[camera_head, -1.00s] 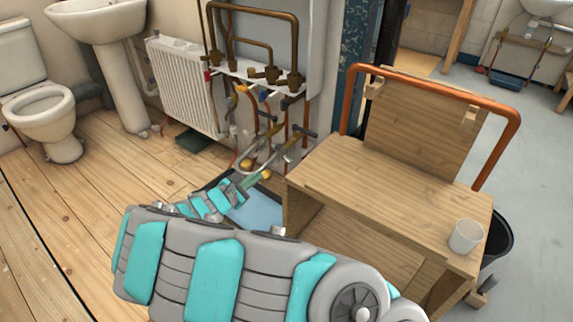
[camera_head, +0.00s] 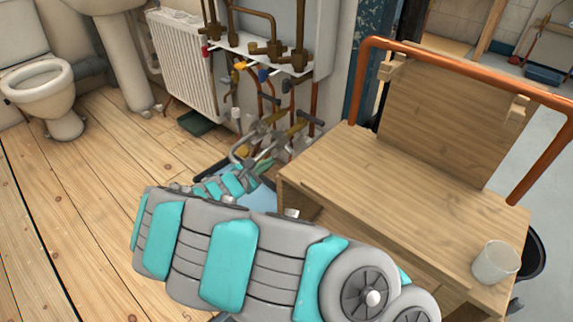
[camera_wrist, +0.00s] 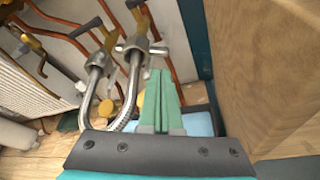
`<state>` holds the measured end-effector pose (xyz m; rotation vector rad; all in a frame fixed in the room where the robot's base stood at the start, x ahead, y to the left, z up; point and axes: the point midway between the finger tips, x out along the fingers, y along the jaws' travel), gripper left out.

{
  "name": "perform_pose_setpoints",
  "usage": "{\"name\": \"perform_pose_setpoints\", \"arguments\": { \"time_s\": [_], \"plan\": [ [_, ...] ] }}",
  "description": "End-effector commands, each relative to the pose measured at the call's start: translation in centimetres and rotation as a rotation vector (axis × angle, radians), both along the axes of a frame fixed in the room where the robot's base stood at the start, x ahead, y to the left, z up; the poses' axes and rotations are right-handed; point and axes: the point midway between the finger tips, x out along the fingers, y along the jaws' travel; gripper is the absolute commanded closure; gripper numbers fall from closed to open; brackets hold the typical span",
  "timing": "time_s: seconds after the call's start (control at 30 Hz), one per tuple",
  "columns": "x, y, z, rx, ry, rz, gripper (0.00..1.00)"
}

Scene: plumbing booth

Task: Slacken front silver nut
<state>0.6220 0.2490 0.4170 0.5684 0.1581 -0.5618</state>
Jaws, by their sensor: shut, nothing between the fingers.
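In the wrist view, two silver hoses with silver nuts run down from brass-coloured pipe fittings at the upper left. One silver nut (camera_wrist: 98,58) is at the left; another silver nut (camera_wrist: 136,46) is to its right, closer to my fingers. I cannot tell which is the front one. My gripper (camera_wrist: 160,73) has green fingers pressed together and empty, with tips just below and right of the right nut, apparently apart from it. In the head view the silver fittings (camera_head: 265,140) are small and partly crowded by pipes and my wrist; my fingertips are not clear there.
A wooden bench (camera_head: 410,185) with an orange rail (camera_head: 450,70) and white cup (camera_head: 496,262) stands close on the right. A radiator (camera_head: 180,65) and brown pipes (camera_head: 260,30) are behind. A blue tray (camera_head: 262,194) lies below. Wooden floor at left is free.

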Motion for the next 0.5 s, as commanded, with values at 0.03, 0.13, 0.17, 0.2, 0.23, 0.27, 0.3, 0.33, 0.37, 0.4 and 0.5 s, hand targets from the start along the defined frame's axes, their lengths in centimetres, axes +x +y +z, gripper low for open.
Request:
{"name": "perform_pose_setpoints", "arguments": {
  "time_s": [0.03,0.13,0.17,0.2,0.23,0.27,0.3,0.33,0.37,0.4,0.5],
  "plan": [
    [0.0,0.0,-1.4,0.0,0.0,0.0,1.0],
    [0.0,0.0,-2.3,0.0,0.0,0.0,1.0],
    [0.0,0.0,-2.7,0.0,0.0,0.0,1.0],
    [0.0,0.0,-2.9,0.0,0.0,0.0,1.0],
    [0.0,0.0,-3.0,0.0,0.0,0.0,1.0],
    [0.1,-0.1,-3.0,0.0,0.001,-0.001,1.0],
    [0.2,-0.1,-3.1,0.0,0.001,-0.001,1.0],
    [0.3,-0.2,-3.1,0.0,0.001,-0.002,1.0],
    [0.5,-0.3,-3.1,0.0,0.0,-0.002,1.0],
    [0.8,-0.5,-3.2,0.001,0.001,-0.003,1.0],
    [1.9,-1.2,-3.6,0.0,0.001,-0.004,1.0]
  ]
}}
